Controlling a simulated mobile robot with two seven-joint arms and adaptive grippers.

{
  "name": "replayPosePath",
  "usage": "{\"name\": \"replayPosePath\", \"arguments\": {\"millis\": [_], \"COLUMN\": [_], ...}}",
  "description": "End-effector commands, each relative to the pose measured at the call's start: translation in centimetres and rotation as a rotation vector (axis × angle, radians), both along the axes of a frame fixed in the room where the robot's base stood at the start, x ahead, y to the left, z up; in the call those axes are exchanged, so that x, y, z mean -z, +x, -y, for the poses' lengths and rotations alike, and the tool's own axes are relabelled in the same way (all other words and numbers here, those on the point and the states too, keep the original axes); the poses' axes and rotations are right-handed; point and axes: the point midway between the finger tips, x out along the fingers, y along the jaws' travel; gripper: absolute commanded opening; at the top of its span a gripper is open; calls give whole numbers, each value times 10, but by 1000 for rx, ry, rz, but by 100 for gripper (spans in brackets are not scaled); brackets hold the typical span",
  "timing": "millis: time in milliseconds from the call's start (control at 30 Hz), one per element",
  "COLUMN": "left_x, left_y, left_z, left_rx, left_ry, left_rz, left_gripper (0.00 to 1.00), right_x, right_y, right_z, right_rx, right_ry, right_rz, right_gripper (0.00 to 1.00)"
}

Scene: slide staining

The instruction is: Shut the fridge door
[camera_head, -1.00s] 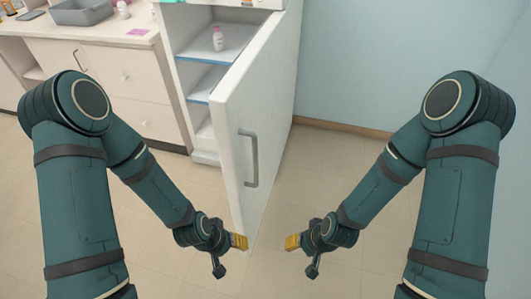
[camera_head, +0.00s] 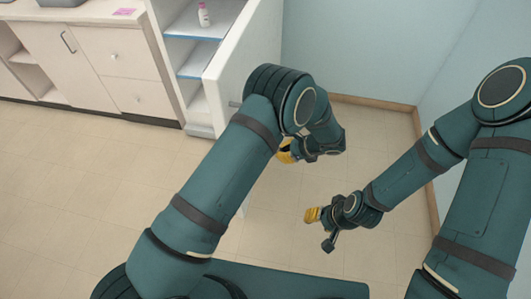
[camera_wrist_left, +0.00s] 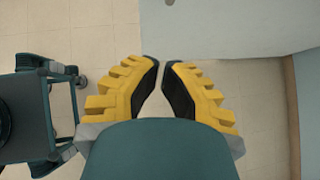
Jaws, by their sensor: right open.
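The white fridge door (camera_head: 238,65) stands open in the head view, swung out toward me. My left arm hides its lower part and most of its handle (camera_head: 235,104). The open fridge (camera_head: 198,131) shows shelves to the left of the door. My left gripper (camera_head: 287,153) is low on the right, outer side of the door, partly hidden by its arm. In the left wrist view its yellow fingers (camera_wrist_left: 161,63) have tips close together with a narrow gap, holding nothing. A pale panel, probably the door (camera_wrist_left: 225,28), lies beyond them. My right gripper (camera_head: 312,215) is open and empty above the floor.
A bottle (camera_head: 204,15) stands on a fridge shelf. A cabinet (camera_head: 110,60) with a pink pad (camera_head: 124,11) on top stands left of the fridge. A blue wall (camera_head: 350,50) closes off the right and back. The floor (camera_head: 90,190) at left is clear.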

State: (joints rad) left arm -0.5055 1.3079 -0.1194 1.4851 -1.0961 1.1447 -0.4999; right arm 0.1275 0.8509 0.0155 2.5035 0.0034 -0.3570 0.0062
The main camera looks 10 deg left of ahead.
Motion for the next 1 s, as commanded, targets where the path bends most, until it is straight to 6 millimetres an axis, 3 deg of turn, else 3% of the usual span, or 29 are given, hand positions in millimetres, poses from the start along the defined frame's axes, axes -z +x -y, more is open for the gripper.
{"name": "replayPosePath", "arguments": {"millis": [167, 633, 800, 1000], "left_x": [11, 74, 69, 70], "left_y": [3, 18, 25, 28], "left_z": [-11, -72, -95, -106], "left_rx": [2, -1, -1, 1], "left_ry": [10, 6, 6, 6], "left_rz": [0, -1, 1, 1], "left_gripper": [0, 0, 0, 0], "right_x": [2, 9, 8, 8], "right_y": [0, -3, -3, -3], "right_z": [0, -1, -1, -1], "right_rx": [-1, -6, -5, -5], "right_ry": [0, 2, 1, 1], "right_rz": [-1, -6, -5, -5], "right_gripper": [47, 47, 47, 47]}}
